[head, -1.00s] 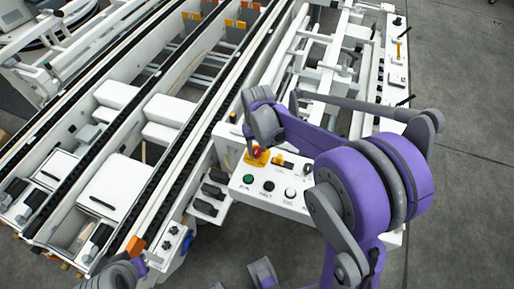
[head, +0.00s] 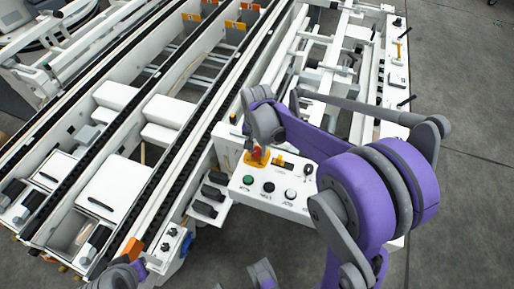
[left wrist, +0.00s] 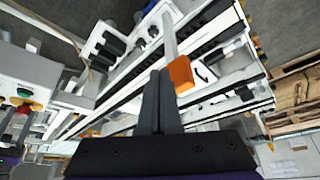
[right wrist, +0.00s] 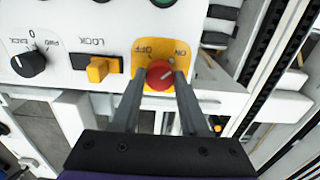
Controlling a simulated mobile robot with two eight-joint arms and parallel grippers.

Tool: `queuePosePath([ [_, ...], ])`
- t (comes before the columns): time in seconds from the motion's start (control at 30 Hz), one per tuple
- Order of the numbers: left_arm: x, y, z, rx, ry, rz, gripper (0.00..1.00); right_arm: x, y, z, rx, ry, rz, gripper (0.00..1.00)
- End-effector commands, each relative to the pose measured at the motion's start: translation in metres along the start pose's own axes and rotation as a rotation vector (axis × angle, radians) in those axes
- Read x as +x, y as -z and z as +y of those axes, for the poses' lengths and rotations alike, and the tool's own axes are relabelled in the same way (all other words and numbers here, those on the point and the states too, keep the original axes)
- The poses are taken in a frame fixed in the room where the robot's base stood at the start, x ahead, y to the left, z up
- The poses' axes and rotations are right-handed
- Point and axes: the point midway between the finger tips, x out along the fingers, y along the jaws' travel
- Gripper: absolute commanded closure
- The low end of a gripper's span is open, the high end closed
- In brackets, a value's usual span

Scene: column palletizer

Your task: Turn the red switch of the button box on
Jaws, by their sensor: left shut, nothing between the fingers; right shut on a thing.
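The button box (head: 265,196) is a white panel in the middle of the head view. Its red switch (right wrist: 160,74) is a round red knob on a yellow plate marked ON and OFF in the right wrist view. My right gripper (right wrist: 159,76) is shut on the red switch, one finger on each side. A pale mark shows on the knob's right side, towards the ON label; its exact angle is hard to tell. My left gripper (left wrist: 158,76) is shut and empty, away from the box. The box with the red switch also shows at the left wrist view's left edge (left wrist: 30,70).
Near the red switch are a yellow LOCK switch (right wrist: 97,69) and a black rotary knob (right wrist: 29,63). Green (head: 247,180), black (head: 268,187) and white (head: 290,194) buttons line the box's near edge. An orange block (left wrist: 181,74) is close to my left fingers. Conveyor rails fill the left.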

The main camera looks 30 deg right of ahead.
Motion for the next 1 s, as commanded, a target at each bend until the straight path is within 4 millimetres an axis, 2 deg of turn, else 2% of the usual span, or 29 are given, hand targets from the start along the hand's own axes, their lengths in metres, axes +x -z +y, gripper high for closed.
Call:
queuePosePath([
  [0.5, 0.0001, -0.0001, 0.0000, 0.000, 0.000, 0.000, 1.00, -0.0005, 0.0004, 0.0000, 0.022, 0.000, 0.001, 1.00],
  [0.53, 0.0001, -0.0001, 0.0000, 0.000, 0.000, 0.000, 1.00, -0.0005, 0.0003, -0.0001, 0.022, 0.000, 0.001, 0.54],
  [0.7, 0.0001, -0.0001, 0.0000, 0.000, 0.000, 0.000, 1.00, -0.0003, 0.0003, 0.0000, 0.021, 0.000, 0.001, 0.26],
  [1.0, -0.0001, 0.0000, 0.0000, 0.000, 0.000, 0.000, 1.00, -0.0017, 0.0001, 0.0000, 0.020, 0.000, 0.000, 0.26],
])
